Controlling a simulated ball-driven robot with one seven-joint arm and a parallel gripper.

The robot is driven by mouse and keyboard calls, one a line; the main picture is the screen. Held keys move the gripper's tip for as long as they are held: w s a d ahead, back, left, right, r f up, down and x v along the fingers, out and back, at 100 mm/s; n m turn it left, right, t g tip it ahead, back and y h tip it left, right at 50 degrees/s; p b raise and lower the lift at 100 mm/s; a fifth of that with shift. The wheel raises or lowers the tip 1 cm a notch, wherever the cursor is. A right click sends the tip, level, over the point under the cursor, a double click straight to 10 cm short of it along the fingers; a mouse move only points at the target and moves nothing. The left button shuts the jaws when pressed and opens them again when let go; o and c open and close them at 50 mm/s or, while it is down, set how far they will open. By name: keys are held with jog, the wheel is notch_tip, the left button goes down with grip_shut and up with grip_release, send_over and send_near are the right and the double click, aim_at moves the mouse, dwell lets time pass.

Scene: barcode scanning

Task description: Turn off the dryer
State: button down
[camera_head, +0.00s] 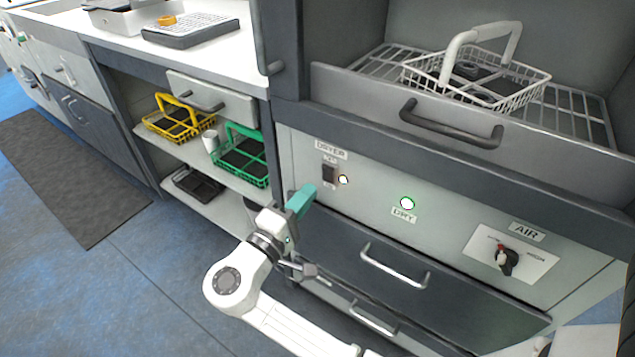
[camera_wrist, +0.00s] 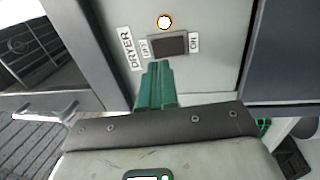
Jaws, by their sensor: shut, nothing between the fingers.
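The dryer switch (camera_head: 330,175) is a small dark rocker on the grey panel, under a DRYER label (camera_head: 331,149). It also shows in the wrist view (camera_wrist: 170,45), between two small labels, one reading ON. A lit indicator (camera_head: 343,180) sits beside the switch and glows in the wrist view too (camera_wrist: 165,21). A round green-white light (camera_head: 407,203) glows above the DRY label (camera_head: 403,215). My gripper (camera_head: 305,194) has green fingers, shut and empty, just left of and below the switch. In the wrist view the fingertips (camera_wrist: 158,68) point at the switch's lower edge; contact cannot be told.
A drawer (camera_head: 450,121) with a handle and a white wire basket (camera_head: 480,80) stands above the panel. An AIR knob (camera_head: 506,261) is at the right. Yellow (camera_head: 178,122) and green (camera_head: 243,160) baskets sit on the left shelf. Blue floor is open at left.

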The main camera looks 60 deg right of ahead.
aim_at(326, 171)
jog(key=shift+w+d+r, duration=0.1)
jog(key=shift+d+r, duration=0.05)
jog(key=shift+d, duration=1)
jog(key=shift+d+r, duration=0.15)
jog(key=shift+d, duration=0.95)
jog(key=shift+d+r+y+p, duration=0.3)
jog(key=shift+r+y+p, duration=0.25)
jog(key=shift+p, duration=0.55)
jog(key=shift+f+b, duration=0.35)
